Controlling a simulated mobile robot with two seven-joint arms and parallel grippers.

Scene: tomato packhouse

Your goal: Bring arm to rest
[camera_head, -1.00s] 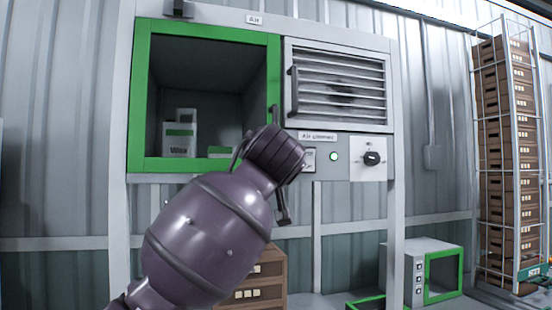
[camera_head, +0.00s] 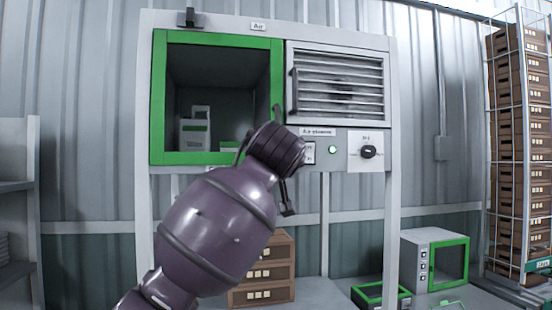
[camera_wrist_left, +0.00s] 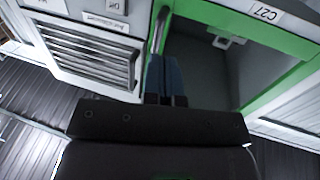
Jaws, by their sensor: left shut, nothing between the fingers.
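My left arm (camera_head: 217,222) comes in from the lower left of the head view, its purple links raised in front of the cabinet. Its wrist overlaps the green frame's lower right corner, and the fingers are mostly hidden there. In the left wrist view my left gripper (camera_wrist_left: 165,75) is shut and empty, its two bluish fingers together. They point towards the cabinet, close to a grey handle (camera_wrist_left: 158,30) beside the green frame; I cannot tell whether they touch. My right gripper is not in view.
The cabinet has a green-framed compartment (camera_head: 158,95) holding pale boxes, a louvred panel (camera_head: 338,85) and a dark knob (camera_head: 368,152). Brown crates (camera_head: 262,295) stand below. A green-fronted box (camera_head: 412,255) and a tall crate stack (camera_head: 520,150) are right; a grey shelf (camera_head: 20,185) is left.

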